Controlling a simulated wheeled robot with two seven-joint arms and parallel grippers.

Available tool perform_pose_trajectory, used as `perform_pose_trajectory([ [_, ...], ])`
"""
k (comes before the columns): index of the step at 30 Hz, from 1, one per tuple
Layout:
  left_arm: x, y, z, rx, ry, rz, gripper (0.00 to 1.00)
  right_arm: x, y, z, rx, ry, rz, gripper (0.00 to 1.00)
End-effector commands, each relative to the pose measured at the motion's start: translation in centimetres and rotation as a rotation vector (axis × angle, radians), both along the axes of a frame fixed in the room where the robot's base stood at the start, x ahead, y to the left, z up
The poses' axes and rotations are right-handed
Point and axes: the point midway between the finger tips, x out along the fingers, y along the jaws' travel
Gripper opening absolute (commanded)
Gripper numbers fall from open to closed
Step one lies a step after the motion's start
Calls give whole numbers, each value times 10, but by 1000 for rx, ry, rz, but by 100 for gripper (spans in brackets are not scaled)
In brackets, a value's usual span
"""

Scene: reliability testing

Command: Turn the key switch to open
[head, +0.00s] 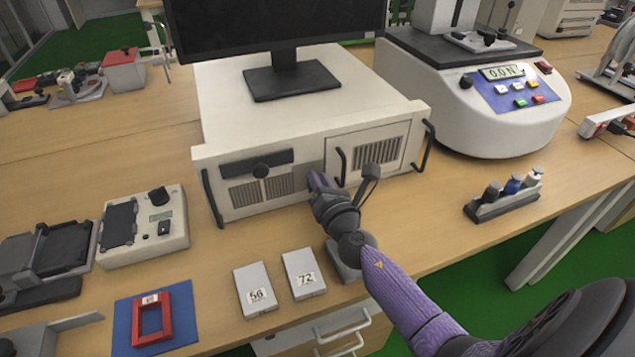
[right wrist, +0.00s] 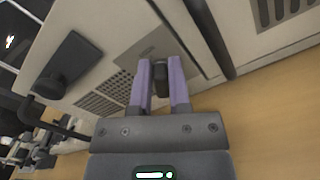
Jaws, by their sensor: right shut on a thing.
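The key switch (right wrist: 160,76) shows in the right wrist view as a small black piece on a grey plate (right wrist: 148,48) on the front of a white equipment case (head: 270,118). My right gripper (right wrist: 159,66) has one purple finger on each side of the black piece and is shut on it. In the head view my right gripper (head: 318,181) reaches the case front between the vent grilles and the right-hand panel; its own fingers and wrist hide the switch there. The switch's marked positions cannot be read. My left gripper is not in view.
Black handles (head: 212,198) stick out from the case front, one (head: 340,165) close beside my right gripper. A monitor (head: 290,82) stands on the case. White boxes (head: 302,270), a blue mat (head: 125,320) and a bottle rack (head: 503,202) lie on the wooden bench.

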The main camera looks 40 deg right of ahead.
Motion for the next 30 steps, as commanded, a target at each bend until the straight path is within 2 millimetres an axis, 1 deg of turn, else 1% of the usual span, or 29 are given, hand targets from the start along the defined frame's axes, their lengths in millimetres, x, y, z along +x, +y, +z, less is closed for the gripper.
perform_pose_trajectory([
  [1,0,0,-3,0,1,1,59,0,0,-3,39,-7,2,0],
  [9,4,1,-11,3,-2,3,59,-1,-3,-5,289,-67,0,0],
  [14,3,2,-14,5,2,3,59,-1,-5,-7,438,-102,-1,0],
  [21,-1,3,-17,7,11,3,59,-2,-6,-9,655,-155,-1,0],
  [30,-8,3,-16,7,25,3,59,-2,-7,-12,872,-207,-2,0],
])
